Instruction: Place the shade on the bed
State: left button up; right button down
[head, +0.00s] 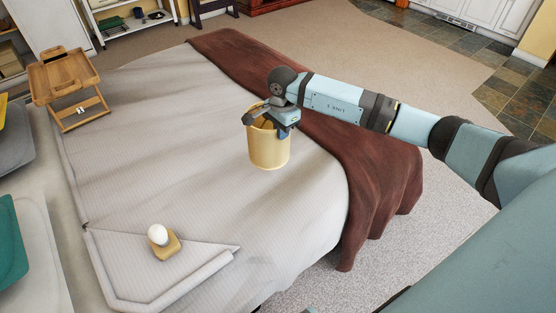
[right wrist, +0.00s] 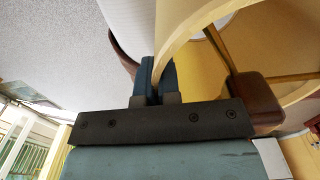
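The shade (head: 268,150) is a yellow, open-topped cylinder, upright over the right-middle part of the bed (head: 150,160). I cannot tell whether its bottom edge touches the cover. My right gripper (head: 284,130) is at its upper rim. In the right wrist view, the blue fingers (right wrist: 157,78) are closed on the shade's wall (right wrist: 190,25), one on each side. The inside of the shade with its thin spokes shows there too. My left gripper is not in view.
A small wooden base with a white bulb (head: 160,238) stands on the bed's near left corner. A wooden bed tray (head: 62,78) is at the far left. A dark red blanket (head: 375,180) covers the bed's right end. The bed's middle is free.

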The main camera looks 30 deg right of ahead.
aim_at(281, 165)
notch_tip(281, 165, down, 11)
jog(key=shift+f+b, duration=0.15)
jog(key=shift+b, duration=0.2)
jog(key=shift+f, duration=0.1)
jog(key=c, duration=1.3)
grip_release()
jog(key=shift+c, duration=0.2)
